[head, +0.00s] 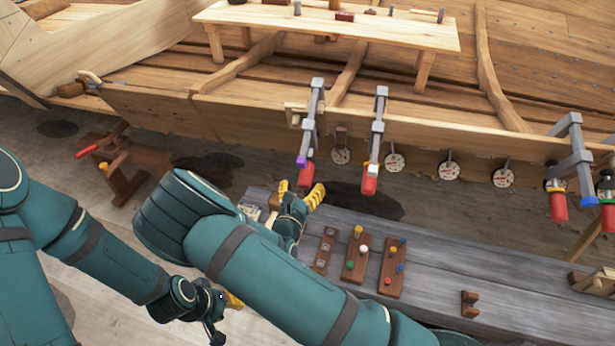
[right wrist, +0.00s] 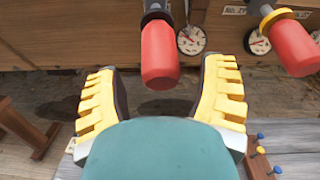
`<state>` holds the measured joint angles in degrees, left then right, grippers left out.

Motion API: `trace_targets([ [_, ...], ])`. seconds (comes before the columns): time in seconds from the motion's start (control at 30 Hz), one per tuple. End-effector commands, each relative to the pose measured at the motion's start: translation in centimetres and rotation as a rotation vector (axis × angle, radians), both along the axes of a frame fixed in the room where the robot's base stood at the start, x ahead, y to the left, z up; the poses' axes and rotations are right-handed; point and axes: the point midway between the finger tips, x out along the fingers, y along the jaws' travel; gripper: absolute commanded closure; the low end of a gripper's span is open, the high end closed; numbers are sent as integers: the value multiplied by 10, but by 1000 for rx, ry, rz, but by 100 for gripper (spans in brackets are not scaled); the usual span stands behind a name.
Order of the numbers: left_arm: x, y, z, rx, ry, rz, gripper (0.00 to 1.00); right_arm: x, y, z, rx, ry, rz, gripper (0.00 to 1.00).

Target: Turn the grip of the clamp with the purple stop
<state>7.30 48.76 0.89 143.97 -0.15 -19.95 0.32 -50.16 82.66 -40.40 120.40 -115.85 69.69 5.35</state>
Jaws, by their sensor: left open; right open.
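The clamp with the purple stop (head: 301,162) hangs on the hull's plank edge, left of a similar clamp (head: 377,140). Its red grip (head: 307,177) points down. My right gripper (head: 299,191) is open just below this grip, its yellow fingers spread. In the right wrist view, the red grip (right wrist: 160,55) hangs between the open fingers (right wrist: 160,100), with clear gaps on both sides; no contact shows. The purple stop is not visible there. My left gripper (head: 232,300) is low at the left, away from the clamps, partly hidden by my arms.
The neighbouring clamp's red grip (right wrist: 291,45) with a yellow collar is close on the right. Further clamps (head: 572,150) are at the far right. A grey bench (head: 450,265) with peg boards (head: 391,268) lies below. Round dials (head: 449,170) line the hull. A sawhorse (head: 125,165) stands left.

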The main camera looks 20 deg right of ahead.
Motion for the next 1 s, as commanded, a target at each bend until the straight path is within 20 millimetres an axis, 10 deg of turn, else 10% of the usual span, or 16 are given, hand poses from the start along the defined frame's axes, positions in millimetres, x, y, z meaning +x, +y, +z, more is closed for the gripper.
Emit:
trace_targets([
  [0.67,1,0,-5,0,-3,1,63,37,-24,0,-1,0,-1,30],
  [0.87,1,0,-5,0,-3,1,63,37,-24,0,-1,0,0,92],
  [1.0,1,0,-5,0,-3,1,63,37,-24,0,-1,0,0,98],
])
